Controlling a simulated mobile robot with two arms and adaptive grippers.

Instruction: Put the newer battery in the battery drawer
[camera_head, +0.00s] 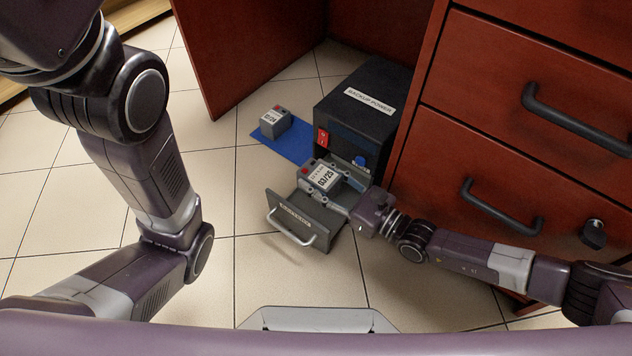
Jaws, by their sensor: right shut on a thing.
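The battery marked 03/25 (322,176), a grey block with a red terminal, is above the open battery drawer (298,220) of the black backup power unit (362,110). My right gripper (328,187) reaches in from the right and is shut on this battery. I cannot tell whether the battery touches the drawer floor. The gripper hides part of the drawer's inside. Another grey battery (275,121) with a red terminal stands on a blue mat (297,149) left of the unit; its date is too small to read surely. My left gripper is out of view; only its arm shows.
A red-brown cabinet with black handles (500,207) stands close on the right. A red-brown panel (245,50) stands behind. The tiled floor at left is clear.

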